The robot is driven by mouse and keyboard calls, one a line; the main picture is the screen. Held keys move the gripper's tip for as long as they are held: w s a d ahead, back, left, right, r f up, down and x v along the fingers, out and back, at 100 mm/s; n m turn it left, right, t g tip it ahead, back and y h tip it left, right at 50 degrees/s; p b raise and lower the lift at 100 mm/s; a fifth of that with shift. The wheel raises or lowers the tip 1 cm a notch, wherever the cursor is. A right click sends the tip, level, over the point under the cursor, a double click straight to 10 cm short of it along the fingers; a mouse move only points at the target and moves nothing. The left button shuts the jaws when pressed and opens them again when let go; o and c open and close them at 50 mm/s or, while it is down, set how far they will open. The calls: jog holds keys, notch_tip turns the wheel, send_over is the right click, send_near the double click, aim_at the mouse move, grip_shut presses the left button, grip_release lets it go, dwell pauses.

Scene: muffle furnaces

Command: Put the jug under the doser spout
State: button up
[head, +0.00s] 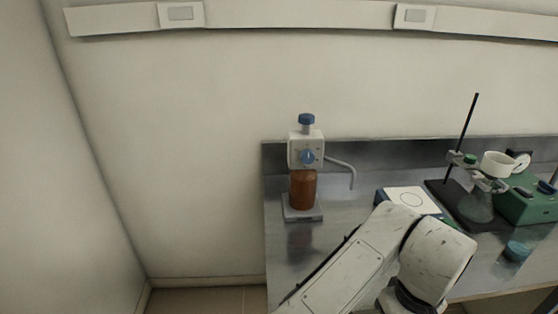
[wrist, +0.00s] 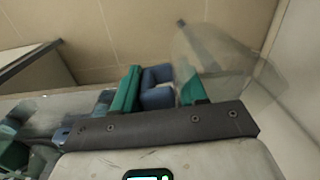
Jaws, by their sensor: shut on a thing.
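The doser is an amber bottle (head: 303,188) with a white dosing head (head: 306,150) and blue knobs, standing at the left end of the bench. Its thin grey spout (head: 345,164) reaches out to the right and bends down over the bench. In the wrist view, my gripper (wrist: 158,88) has its green fingers shut on the blue handle (wrist: 157,76) of the clear jug (wrist: 218,62). The jug's see-through body extends to the right of the fingers, over the floor and wall. In the head view, neither jug nor gripper shows; my arm covers the front middle.
A device with a white circle-marked top (head: 412,201) sits right of the spout, partly behind my arm. Further right are a stand (head: 461,140) with a clamped flask (head: 477,206), a green device (head: 528,206) and a small blue-green item (head: 516,251). Bare bench lies below the spout.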

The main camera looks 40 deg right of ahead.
jog(key=w+a+f+n, duration=0.6)
jog(key=w+a+f, duration=0.9)
jog(key=w+f, duration=0.3)
jog(key=shift+w+a, duration=0.4)
jog(key=shift+w, duration=0.1)
jog(key=shift+a+f, duration=0.1)
jog(key=shift+a, duration=0.05)
